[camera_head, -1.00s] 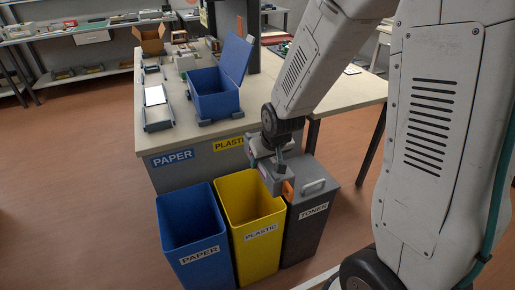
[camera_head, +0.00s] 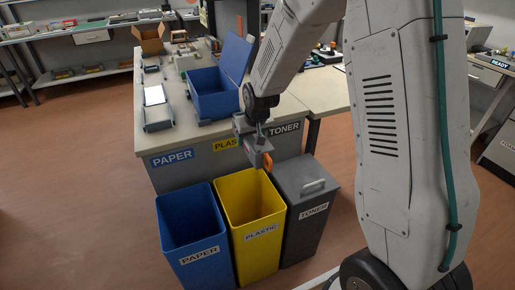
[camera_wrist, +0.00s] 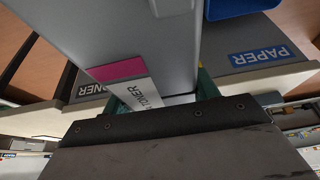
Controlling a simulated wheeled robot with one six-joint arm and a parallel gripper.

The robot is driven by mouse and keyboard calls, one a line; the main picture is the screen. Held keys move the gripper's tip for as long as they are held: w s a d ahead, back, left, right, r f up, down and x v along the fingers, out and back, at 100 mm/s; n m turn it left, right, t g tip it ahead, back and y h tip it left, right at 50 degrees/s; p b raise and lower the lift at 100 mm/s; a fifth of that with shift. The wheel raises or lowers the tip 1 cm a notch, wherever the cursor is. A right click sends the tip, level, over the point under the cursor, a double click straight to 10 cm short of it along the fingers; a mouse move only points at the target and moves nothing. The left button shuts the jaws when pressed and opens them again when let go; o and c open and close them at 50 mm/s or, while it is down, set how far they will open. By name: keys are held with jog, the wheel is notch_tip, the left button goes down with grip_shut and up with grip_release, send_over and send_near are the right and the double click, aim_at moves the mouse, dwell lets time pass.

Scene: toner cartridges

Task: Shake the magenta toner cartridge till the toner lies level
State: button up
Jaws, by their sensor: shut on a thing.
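The toner cartridge (camera_wrist: 120,30) is a long grey body in the wrist view, with a magenta patch and a white TONER label on its near end. My gripper (camera_wrist: 160,100) is shut on it, with green finger parts at both sides of the labelled end. In the head view, my gripper (camera_head: 250,127) hangs in front of the table edge. The cartridge (camera_head: 257,152) sticks out below it, small and tilted, with an orange end, above the back of the yellow bin. The toner inside cannot be seen.
Blue PAPER (camera_head: 193,225), yellow PLASTIC (camera_head: 250,222) and lidded grey TONER (camera_head: 306,210) bins stand in front of the table (camera_head: 168,142). A blue open box (camera_head: 213,97) and a tray (camera_head: 156,108) lie on the table. Floor at left is clear.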

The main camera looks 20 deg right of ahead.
aim_at(255, 152)
jog(key=s, duration=0.5)
jog(key=shift+r, duration=0.2)
jog(key=w, duration=1.2)
jog(key=shift+w+f, duration=0.2)
jog(key=shift+w, duration=0.1)
jog(key=s, duration=1.3)
jog(key=shift+r, duration=0.2)
jog(key=w, duration=1.2)
jog(key=shift+w+f, duration=0.25)
jog(key=shift+w, duration=0.1)
jog(key=shift+s+r, duration=0.1)
jog(key=shift+s, duration=0.2)
jog(key=s, duration=1.2)
jog(key=shift+r, duration=0.15)
jog(key=shift+w, duration=0.25)
